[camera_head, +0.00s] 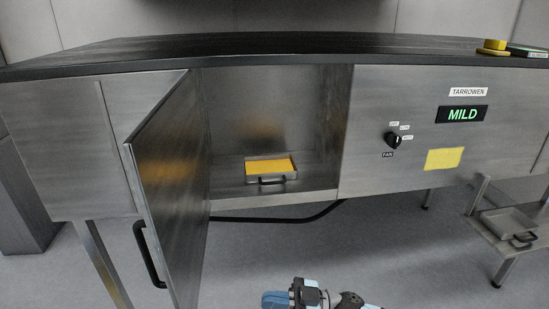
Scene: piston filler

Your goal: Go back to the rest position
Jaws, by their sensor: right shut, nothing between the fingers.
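My right gripper (291,299) shows at the bottom centre of the head view, low over the floor in front of the steel cabinet. It is shut and empty, and it touches nothing that I can see. The rest of my right arm runs out of the picture to the lower right. My left gripper is not in view.
The cabinet door (172,190) stands open towards me on the left. Inside the cabinet sits a tray (270,180) with yellow contents. The control panel has a knob (393,140) and a green MILD display (462,114). A low shelf at right holds an empty tray (508,222).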

